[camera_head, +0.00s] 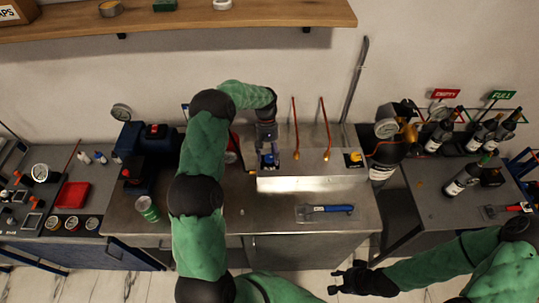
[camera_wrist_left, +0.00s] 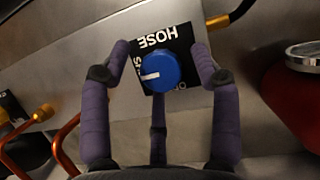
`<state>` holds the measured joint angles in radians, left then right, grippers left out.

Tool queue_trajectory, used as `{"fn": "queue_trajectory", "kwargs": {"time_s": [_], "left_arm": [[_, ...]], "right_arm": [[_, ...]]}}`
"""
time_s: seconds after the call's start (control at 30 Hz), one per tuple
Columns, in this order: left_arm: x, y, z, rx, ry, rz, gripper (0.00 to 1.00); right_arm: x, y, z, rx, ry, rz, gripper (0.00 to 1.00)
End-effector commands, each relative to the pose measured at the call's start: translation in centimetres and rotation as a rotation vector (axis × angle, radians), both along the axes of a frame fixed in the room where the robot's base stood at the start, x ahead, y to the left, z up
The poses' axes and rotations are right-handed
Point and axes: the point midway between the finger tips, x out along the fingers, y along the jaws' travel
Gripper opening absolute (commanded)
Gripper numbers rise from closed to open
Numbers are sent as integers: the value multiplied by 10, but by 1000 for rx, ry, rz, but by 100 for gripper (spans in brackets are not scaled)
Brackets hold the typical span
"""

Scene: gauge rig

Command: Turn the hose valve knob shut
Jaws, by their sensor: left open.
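The blue hose valve knob (camera_wrist_left: 161,72) sits on a black plate lettered HOSE (camera_wrist_left: 158,44) in the left wrist view. Its white pointer line lies toward the left edge of the plate, beside partly hidden lettering. My left gripper (camera_wrist_left: 160,50) is open, with purple fingers on either side of the knob and plate and a third finger below. I see gaps between the fingers and the knob. In the head view my left gripper (camera_head: 268,155) reaches down over the panel on the bench. My right gripper (camera_head: 336,281) hangs low in front of the bench; its finger opening is unclear.
Two copper pipes (camera_head: 295,130) rise just right of my left gripper. A yellow-and-black knob (camera_head: 353,159) sits at the panel's right end. A blue-handled tool (camera_head: 326,209) lies on the bench front. A green can (camera_head: 147,209) stands left of my left arm.

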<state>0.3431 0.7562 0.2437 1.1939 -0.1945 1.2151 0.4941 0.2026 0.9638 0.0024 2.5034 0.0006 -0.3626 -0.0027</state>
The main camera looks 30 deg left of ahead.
Motion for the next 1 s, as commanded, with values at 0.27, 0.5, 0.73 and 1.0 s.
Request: {"fn": "queue_trajectory", "kwargs": {"time_s": [0.27, 0.5, 0.73, 1.0], "left_arm": [[9, 7, 22, 3, -8, 2, 62], [22, 18, 66, 2, -5, 2, 62], [32, 26, 98, 1, -2, 0, 62], [35, 29, 111, -1, 1, -1, 62]], "right_arm": [[0, 0, 0, 0, 0, 0, 40], [0, 0, 0, 0, 0, 0, 40], [0, 0, 0, 0, 0, 0, 40], [0, 0, 0, 0, 0, 0, 40]]}}
